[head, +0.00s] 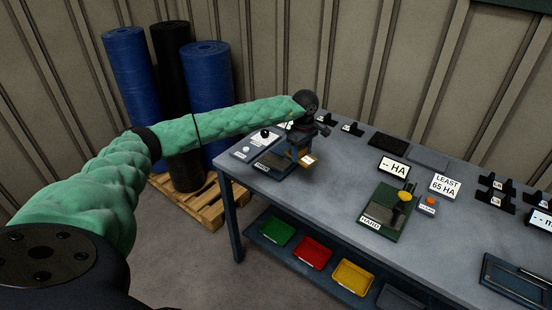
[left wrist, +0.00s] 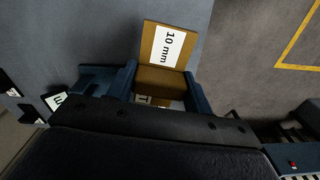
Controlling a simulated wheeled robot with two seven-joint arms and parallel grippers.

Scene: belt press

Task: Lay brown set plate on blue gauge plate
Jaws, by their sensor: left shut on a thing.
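The brown set plate (head: 306,158) is in my left gripper (head: 298,148), at the left part of the grey bench. In the left wrist view the brown set plate (left wrist: 161,78) shows a white "10 mm" label and sits between the two fingers of my left gripper (left wrist: 161,88). The blue gauge plate (head: 270,163) lies on the bench just left of and partly behind the gripper, with a white label on its front. My gripper and arm hide part of it, and I cannot tell whether the brown plate touches it. My right gripper is not in view.
A green-based device (head: 383,215) with a yellow knob stands mid-bench, by a "- HA" sign (head: 393,168) and a "LEAST 65 HA" sign (head: 444,185). Bare bench top (head: 335,180) lies between gauge and green device.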

